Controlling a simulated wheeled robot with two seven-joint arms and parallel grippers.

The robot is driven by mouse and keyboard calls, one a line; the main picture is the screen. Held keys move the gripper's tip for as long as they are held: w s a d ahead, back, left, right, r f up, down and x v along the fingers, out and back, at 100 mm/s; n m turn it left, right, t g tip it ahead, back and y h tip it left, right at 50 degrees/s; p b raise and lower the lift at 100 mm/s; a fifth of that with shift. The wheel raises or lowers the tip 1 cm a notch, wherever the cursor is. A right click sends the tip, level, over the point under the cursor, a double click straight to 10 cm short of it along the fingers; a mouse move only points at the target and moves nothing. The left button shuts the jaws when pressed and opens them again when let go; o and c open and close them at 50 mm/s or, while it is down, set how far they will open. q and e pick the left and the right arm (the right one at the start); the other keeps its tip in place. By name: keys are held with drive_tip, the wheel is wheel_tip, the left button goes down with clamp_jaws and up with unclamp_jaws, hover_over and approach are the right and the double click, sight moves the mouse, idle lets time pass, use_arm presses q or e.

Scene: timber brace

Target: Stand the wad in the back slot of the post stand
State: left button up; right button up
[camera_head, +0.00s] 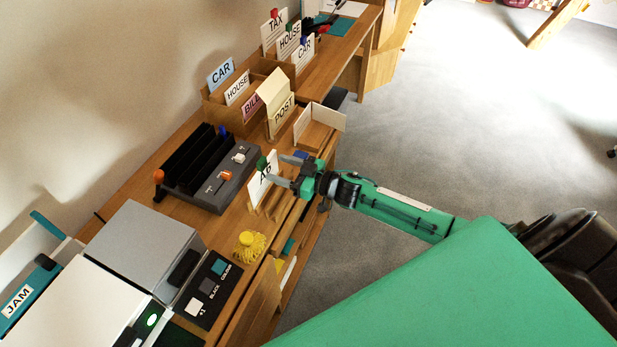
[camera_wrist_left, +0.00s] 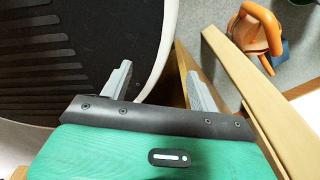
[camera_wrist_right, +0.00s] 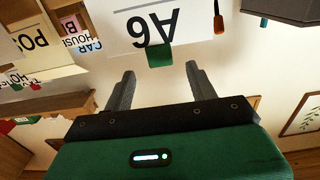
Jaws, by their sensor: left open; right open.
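A white wad marked A6 (camera_head: 261,184), with a green clip on its top edge, stands in a small wooden holder at the front of the desk. In the right wrist view the wad (camera_wrist_right: 150,22) appears upside down, its green clip ahead of the fingers. My right gripper (camera_head: 281,169) is open beside the wad; I cannot tell whether it touches the clip. The post stand (camera_head: 283,116), labelled POST, is farther back with a cream sheet (camera_head: 272,90) rising from it; its slots are mostly hidden. My left gripper (camera_wrist_left: 158,88) is open and empty, away from these things.
A wooden tray (camera_head: 318,122) is right of the post stand. A file box with CAR, HOUSE and BILL cards (camera_head: 237,88) stands behind it. A dark switch unit (camera_head: 222,182), a yellow coil (camera_head: 249,246) and a grey printer-like box (camera_head: 142,246) occupy the near desk. Open floor lies right.

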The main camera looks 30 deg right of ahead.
use_arm(q)
drive_tip(key=shift+w+f+b, duration=0.5)
drive_tip(key=shift+w+b, duration=0.15)
drive_tip(key=shift+b, duration=0.1)
use_arm(e)
drive_tip(key=v, duration=1)
use_arm(q)
drive_tip(key=shift+d, duration=0.1)
